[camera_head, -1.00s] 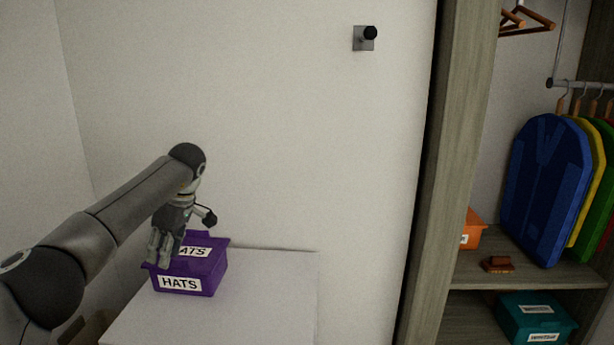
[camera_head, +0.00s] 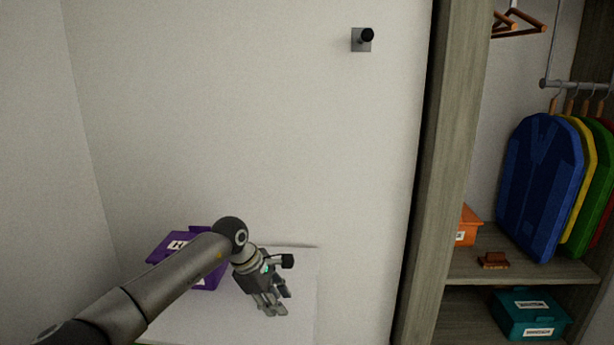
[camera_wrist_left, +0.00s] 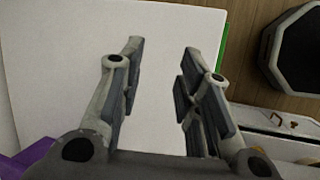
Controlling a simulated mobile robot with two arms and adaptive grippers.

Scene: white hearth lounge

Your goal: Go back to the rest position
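My left gripper (camera_head: 272,302) is over the white table top (camera_head: 298,268), to the right of the purple HATS box (camera_head: 172,245). In the left wrist view my left gripper (camera_wrist_left: 163,75) has its two fingers apart with only the white surface between them, so it is open and empty. The purple box sits on the table and is partly hidden behind my left arm; its corner shows at the lower left of the wrist view (camera_wrist_left: 28,160). My right gripper is in neither view.
At the right a wooden wardrobe holds hanging blue (camera_head: 541,185), yellow and green garments, an orange box (camera_head: 467,226), a small brown object (camera_head: 493,260) and a teal box (camera_head: 532,314). A hook (camera_head: 362,39) is on the wall. A dark octagonal object (camera_wrist_left: 297,50) stands on the wooden floor.

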